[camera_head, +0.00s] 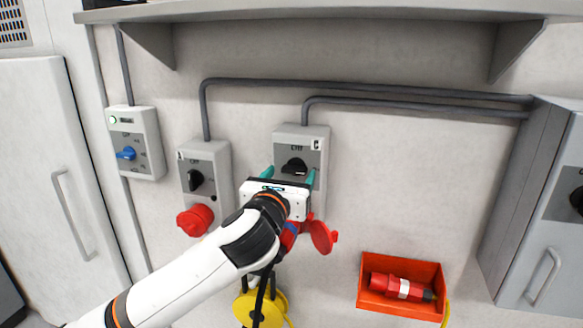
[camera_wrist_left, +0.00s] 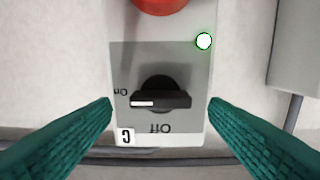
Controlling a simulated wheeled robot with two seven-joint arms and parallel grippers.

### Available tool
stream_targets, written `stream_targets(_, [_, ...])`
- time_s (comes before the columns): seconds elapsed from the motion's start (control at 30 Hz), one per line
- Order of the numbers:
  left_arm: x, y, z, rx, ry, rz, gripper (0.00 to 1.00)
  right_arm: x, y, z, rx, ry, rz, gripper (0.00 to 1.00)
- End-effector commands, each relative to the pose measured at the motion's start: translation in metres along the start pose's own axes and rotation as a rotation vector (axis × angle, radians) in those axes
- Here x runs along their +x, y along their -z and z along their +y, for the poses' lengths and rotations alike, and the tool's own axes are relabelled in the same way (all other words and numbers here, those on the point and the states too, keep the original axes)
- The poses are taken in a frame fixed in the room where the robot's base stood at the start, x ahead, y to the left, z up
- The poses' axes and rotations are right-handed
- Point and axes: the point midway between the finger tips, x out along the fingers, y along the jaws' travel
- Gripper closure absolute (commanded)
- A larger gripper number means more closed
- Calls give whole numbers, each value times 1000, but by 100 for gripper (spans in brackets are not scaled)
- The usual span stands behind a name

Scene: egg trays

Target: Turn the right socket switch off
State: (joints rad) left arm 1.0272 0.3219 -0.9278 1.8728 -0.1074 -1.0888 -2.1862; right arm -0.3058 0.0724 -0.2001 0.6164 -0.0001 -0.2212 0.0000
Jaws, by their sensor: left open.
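The right socket box (camera_head: 314,140), marked C, is on the wall with a black rotary switch (camera_head: 295,166). In the left wrist view the switch (camera_wrist_left: 165,100) lies level, its white mark pointing at the "On" label. The "Off" label (camera_wrist_left: 160,128) is below it. A lamp (camera_wrist_left: 204,41) with a green rim is lit. My left gripper (camera_head: 289,175) is open in front of the box, its green fingers on either side of the switch, with gaps between. The gripper hides the box's lower part in the head view. My right gripper is not in view.
A similar socket box (camera_head: 215,157) with a black switch and red socket cap (camera_head: 195,220) is to the left, beside a box with a blue switch (camera_head: 126,153). A red bin (camera_head: 400,302) holds a red plug. A shelf (camera_head: 330,10) spans above.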

Motion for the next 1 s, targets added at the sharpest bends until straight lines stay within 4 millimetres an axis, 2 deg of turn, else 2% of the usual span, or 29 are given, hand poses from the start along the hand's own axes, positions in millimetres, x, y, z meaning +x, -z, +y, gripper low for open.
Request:
stream_targets(0.1, [12,1,0,0,1,0,31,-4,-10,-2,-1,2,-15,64])
stream_targets(0.2, [17,1,0,0,1,1,31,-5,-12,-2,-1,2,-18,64])
stream_targets(0.5, [19,0,0,1,0,2,31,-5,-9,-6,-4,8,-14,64])
stream_targets(0.77, [19,0,0,1,0,1,73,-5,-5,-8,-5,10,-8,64])
stream_targets(1.0, [19,0,0,-16,0,1,76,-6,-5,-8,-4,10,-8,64])
